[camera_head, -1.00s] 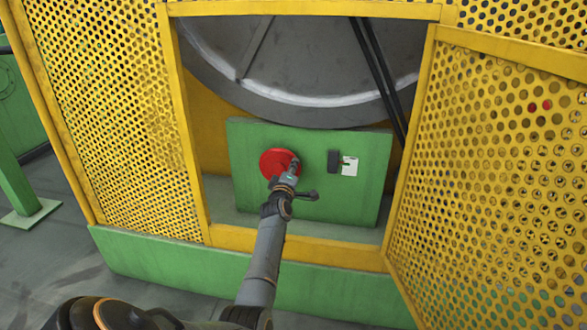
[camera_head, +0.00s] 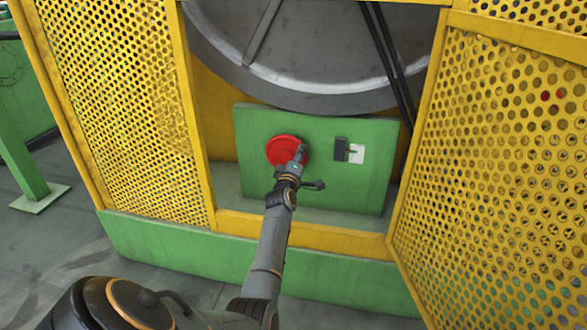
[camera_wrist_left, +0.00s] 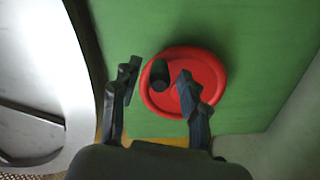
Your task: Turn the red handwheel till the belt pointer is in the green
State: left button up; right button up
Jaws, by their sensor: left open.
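The red handwheel (camera_head: 281,148) is on a green panel inside the open guard; it also shows in the left wrist view (camera_wrist_left: 213,80). A dark handle (camera_wrist_left: 160,75) stands out from its face. My left gripper (camera_head: 299,155) is at the wheel's right side and hides part of it. In the left wrist view my left gripper (camera_wrist_left: 158,72) is open, its fingers on either side of the handle with gaps visible. A dark block (camera_head: 340,150) and a white plate (camera_head: 357,154) sit right of the wheel; the pointer and any green zone are too small to read. My right gripper is out of view.
The green panel (camera_head: 375,190) sits below a large grey wheel (camera_head: 310,75) with dark belts (camera_head: 388,60) at its right. A yellow perforated door (camera_head: 500,170) stands open at the right. A yellow sill (camera_head: 330,238) crosses below the opening.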

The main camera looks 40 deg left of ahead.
pick_arm(q)
jog(key=v, duration=1)
jog(key=shift+s, duration=0.3)
jog(key=shift+d, duration=0.2)
